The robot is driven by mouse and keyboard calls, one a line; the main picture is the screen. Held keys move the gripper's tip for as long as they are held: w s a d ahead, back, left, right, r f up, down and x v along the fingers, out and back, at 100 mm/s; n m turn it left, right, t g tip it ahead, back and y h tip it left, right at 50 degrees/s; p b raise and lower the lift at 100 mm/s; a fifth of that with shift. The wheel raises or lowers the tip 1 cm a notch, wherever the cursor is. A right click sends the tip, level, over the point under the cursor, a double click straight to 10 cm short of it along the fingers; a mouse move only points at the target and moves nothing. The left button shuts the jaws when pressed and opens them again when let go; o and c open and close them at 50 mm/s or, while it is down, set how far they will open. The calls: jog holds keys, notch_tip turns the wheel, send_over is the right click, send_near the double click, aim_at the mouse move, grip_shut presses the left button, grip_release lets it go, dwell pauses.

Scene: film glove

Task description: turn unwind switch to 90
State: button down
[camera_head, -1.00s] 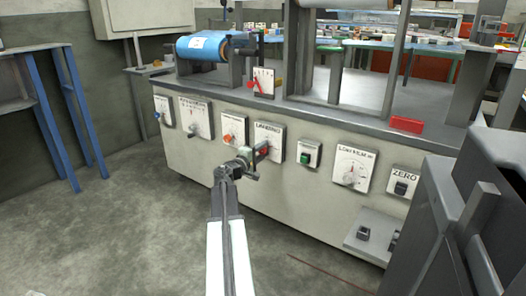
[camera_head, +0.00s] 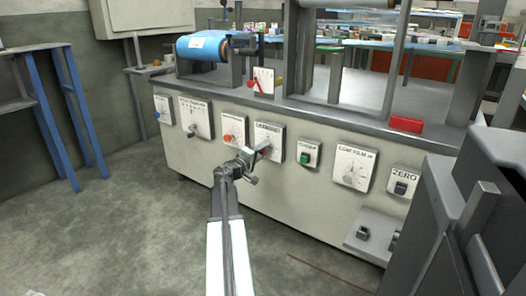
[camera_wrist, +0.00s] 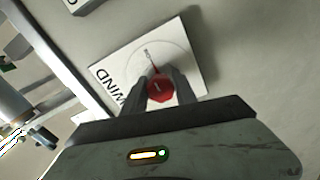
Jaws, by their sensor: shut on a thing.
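The unwind switch is a white plate (camera_head: 277,133) on the front of the long grey machine. In the wrist view the plate (camera_wrist: 118,68) looks tilted, with the end of its label, "WIND", readable and a round dial line around a red knob (camera_wrist: 159,89). My gripper (camera_wrist: 160,78) is shut on the red knob, one dark finger on each side. A red pointer tip shows above the knob, toward small dial marks too small to read. In the head view my gripper (camera_head: 262,149) meets the plate, and the knob is hidden.
Other control plates flank the switch: an orange-red knob (camera_head: 229,138) on the left, a green button (camera_head: 304,158) and a dial plate (camera_head: 354,167) on the right. A dark grey machine (camera_head: 470,215) stands close at right. The floor at left is open.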

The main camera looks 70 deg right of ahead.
jog(key=c, duration=1)
grip_release()
jog(key=shift+s, duration=0.1)
jog(key=v, duration=0.7)
jog(key=shift+a, duration=0.35)
